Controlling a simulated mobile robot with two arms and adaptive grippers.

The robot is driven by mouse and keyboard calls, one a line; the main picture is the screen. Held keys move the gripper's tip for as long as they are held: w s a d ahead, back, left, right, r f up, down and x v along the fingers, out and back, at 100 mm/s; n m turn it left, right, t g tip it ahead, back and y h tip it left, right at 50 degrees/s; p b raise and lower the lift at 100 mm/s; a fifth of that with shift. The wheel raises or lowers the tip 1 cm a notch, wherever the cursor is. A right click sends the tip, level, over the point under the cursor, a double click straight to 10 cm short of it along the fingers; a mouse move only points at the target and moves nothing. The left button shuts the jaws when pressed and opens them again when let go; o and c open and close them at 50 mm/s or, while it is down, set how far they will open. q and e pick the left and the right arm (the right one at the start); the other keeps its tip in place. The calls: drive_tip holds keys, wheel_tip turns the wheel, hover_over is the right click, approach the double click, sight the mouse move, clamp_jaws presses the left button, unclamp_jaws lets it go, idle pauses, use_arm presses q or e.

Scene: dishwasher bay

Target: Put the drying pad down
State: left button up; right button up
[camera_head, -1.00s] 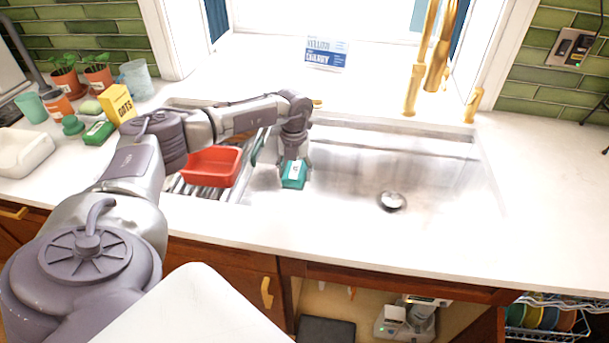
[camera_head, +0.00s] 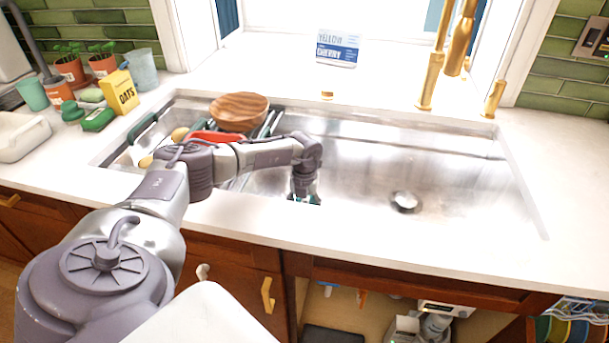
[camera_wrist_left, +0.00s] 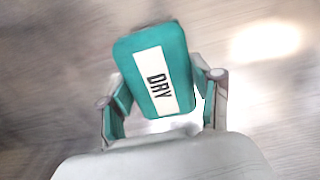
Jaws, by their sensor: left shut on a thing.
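The drying pad is a teal block with a white label reading "DRY" (camera_wrist_left: 178,52). My left gripper (camera_wrist_left: 163,100) is shut on it, one finger at each side, in the left wrist view. In the head view my left gripper (camera_head: 304,192) points down over the left part of the sink basin (camera_head: 350,185), close to its front edge. Only a small teal bit of the pad shows there below the wrist. I cannot tell whether the pad touches the sink floor. My right gripper is not in view.
A wooden bowl (camera_head: 239,110) and a red container (camera_head: 218,137) stand on the sink's left side, behind my arm. The drain (camera_head: 405,202) lies to the right in open basin. A gold faucet (camera_head: 434,75) rises at the back. The right counter is clear.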

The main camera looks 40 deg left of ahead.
use_arm(q)
drive_tip(key=shift+f, duration=1.2)
drive_tip(key=o, duration=1.1)
drive_tip(key=shift+f, duration=0.1)
wheel_tip(320, 180, up, 12)
drive_tip(key=shift+r, duration=0.2)
